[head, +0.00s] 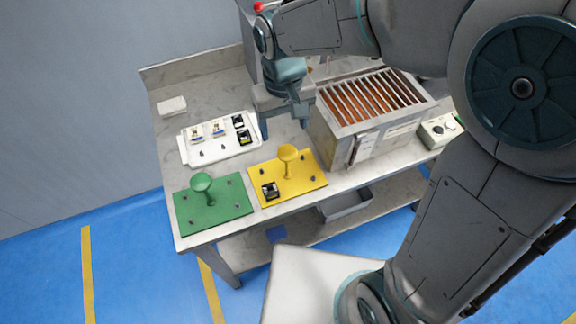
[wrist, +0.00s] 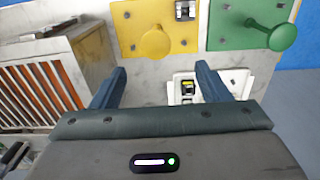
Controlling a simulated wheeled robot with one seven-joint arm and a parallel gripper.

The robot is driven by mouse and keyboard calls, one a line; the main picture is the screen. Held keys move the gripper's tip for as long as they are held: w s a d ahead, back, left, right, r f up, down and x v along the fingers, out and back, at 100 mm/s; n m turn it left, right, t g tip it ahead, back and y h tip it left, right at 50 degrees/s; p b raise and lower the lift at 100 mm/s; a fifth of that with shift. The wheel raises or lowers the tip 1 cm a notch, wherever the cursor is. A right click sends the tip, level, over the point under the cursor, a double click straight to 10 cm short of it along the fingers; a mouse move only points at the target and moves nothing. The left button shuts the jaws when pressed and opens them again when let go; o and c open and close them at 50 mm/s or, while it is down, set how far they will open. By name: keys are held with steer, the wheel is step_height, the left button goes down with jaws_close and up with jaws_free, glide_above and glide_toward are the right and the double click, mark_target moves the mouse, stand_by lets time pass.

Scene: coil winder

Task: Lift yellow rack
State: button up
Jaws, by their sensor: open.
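The yellow rack (head: 302,187) is a flat plate with a central mushroom-shaped knob, lying near the front edge of the table. A small black part sits at its left front corner. The rack also shows at the top of the wrist view (wrist: 130,39), with its round knob facing the camera. My gripper (head: 284,120) is open and empty, above the table behind the rack, between the white tray and the metal box. In the wrist view its two blue fingers (wrist: 160,82) are spread apart, and the rack is beyond them, untouched.
A green rack (head: 228,205) with a similar knob lies left of the yellow one. A white tray (head: 212,155) with several small parts is behind them. A slatted metal box (head: 345,130) stands close on the right, with a small control box (head: 437,132) beyond. A white block (head: 172,106) lies back left.

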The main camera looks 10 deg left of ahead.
mark_target(287, 152)
step_height(287, 152, down, 8)
steer(key=shift+w+d+f, duration=0.1)
steer(key=shift+d+f, duration=0.05)
steer(key=shift+f, duration=1.2)
steer(key=shift+w+d+f, duration=0.1)
steer(key=shift+d+f, duration=0.05)
steer(key=shift+f, duration=1.2)
steer(key=c, duration=1.5)
jaws_close()
steer(key=shift+r, duration=0.15)
